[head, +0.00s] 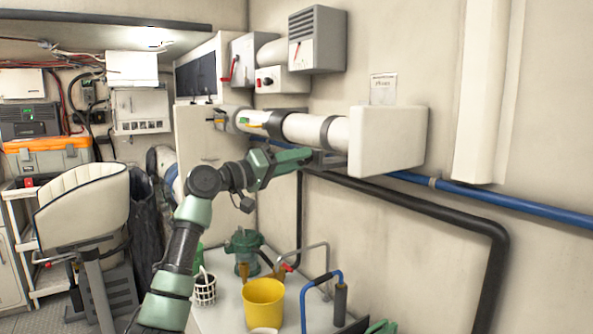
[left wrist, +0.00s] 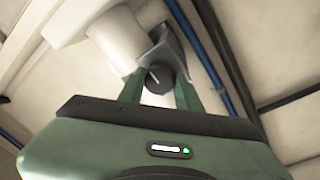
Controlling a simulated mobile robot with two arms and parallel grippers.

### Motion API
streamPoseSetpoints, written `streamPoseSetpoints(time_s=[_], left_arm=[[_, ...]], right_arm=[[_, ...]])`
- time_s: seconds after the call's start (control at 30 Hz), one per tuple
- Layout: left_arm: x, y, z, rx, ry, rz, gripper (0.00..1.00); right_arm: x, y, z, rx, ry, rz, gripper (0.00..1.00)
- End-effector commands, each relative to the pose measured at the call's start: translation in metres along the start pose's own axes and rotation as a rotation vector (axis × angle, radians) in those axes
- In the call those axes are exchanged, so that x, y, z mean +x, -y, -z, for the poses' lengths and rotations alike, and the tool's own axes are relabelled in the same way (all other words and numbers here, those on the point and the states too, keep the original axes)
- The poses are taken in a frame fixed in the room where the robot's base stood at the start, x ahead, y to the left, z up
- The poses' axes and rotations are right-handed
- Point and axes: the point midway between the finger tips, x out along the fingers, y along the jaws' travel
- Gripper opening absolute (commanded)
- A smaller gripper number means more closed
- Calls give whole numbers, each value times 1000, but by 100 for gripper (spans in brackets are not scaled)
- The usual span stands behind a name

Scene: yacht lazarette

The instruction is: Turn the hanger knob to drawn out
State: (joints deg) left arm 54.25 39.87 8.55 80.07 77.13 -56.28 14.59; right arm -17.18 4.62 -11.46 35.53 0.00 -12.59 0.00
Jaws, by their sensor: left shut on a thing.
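The hanger knob (left wrist: 158,79) is a dark round knob with a white pointer line. In the left wrist view it sits between the two green fingers of my left gripper (left wrist: 160,84), at a grey bracket (left wrist: 172,45) by the white pipe. The pointer line looks tilted. In the head view my left gripper (head: 308,156) reaches up under the white pipe (head: 305,130), and its fingers are shut on the knob. The knob itself cannot be made out there. My right gripper is in neither view.
A white box (head: 388,141) stands at the pipe's right end. A blue pipe (head: 490,197) and a black pipe (head: 425,207) run along the wall below. A yellow bucket (head: 263,302) and a green pump (head: 244,250) stand low on a light surface.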

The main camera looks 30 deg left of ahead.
Motion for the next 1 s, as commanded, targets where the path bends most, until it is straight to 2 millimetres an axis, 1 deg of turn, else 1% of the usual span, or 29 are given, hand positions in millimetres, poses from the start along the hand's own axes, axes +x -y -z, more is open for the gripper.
streamPoseSetpoints(time_s=[0.03,0.4,0.7,1.0], left_arm=[[0,2,-1,45,1,-4,0],[0,2,0,392,31,-32,0],[0,1,1,676,56,-55,0],[0,1,2,958,80,-78,0]], right_arm=[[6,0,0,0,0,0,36],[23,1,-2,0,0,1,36],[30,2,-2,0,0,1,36],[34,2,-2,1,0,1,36]])
